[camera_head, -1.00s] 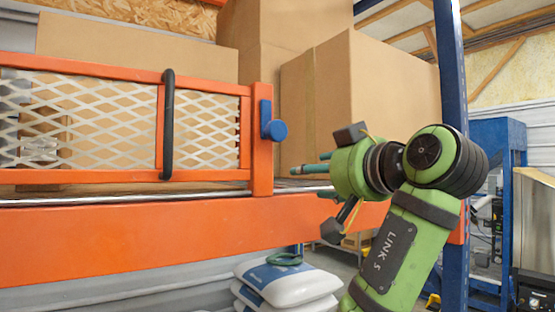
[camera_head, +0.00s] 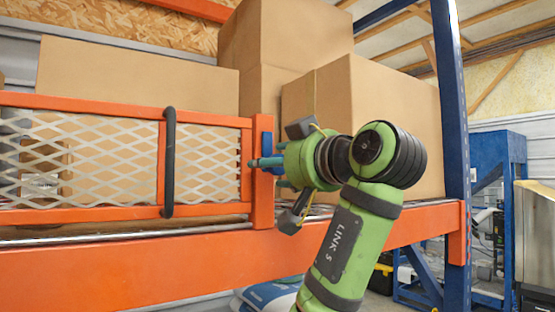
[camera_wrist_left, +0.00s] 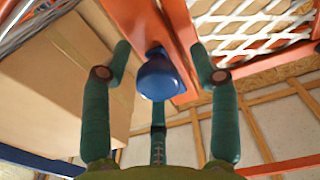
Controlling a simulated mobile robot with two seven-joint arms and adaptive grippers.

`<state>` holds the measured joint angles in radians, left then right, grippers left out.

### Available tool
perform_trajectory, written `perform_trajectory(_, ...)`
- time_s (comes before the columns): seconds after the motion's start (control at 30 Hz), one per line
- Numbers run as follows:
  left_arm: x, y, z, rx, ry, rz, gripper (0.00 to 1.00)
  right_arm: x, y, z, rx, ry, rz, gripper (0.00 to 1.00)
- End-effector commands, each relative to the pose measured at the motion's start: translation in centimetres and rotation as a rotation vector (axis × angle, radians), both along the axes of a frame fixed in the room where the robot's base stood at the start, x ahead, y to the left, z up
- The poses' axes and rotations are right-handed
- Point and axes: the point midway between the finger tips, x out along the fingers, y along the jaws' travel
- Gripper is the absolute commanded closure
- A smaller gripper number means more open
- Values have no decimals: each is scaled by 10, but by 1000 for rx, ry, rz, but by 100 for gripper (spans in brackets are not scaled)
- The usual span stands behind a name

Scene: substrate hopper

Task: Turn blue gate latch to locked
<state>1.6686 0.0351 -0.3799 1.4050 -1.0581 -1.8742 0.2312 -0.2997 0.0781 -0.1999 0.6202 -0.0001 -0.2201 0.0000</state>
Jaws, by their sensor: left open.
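The blue gate latch (camera_head: 267,142) is on the orange post (camera_head: 262,205) at the right end of the mesh gate (camera_head: 95,165). My left gripper (camera_head: 268,163) is in front of the latch and hides most of its knob. In the left wrist view the round blue latch knob (camera_wrist_left: 160,80) sits between the open teal fingers of my left gripper (camera_wrist_left: 160,52). Gaps show on both sides, so the fingers look apart from the knob. My right gripper is not in view.
A black handle (camera_head: 169,165) stands on the gate to the left. Large cardboard boxes (camera_head: 385,125) sit on the shelf behind and beside my gripper. The orange shelf beam (camera_head: 130,275) runs below. A blue rack upright (camera_head: 456,120) stands to the right.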

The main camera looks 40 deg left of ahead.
Motion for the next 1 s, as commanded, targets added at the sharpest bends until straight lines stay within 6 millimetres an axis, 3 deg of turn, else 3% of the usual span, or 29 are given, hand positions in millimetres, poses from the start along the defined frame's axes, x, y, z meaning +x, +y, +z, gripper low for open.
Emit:
perform_trajectory(0.13, 0, 0, -1, 0, 1, 0, 40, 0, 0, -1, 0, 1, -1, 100)
perform_trajectory(0.27, 0, 0, -1, 0, 1, 0, 92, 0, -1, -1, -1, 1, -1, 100)
perform_trajectory(0.3, 0, 0, -1, -1, 1, 0, 97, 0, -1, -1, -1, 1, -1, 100)
perform_trajectory(0.67, 0, -1, -1, -10, -23, -1, 97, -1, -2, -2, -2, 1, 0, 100)
perform_trajectory(1.0, 0, -1, -2, -86, -209, -3, 97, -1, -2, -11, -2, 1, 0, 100)
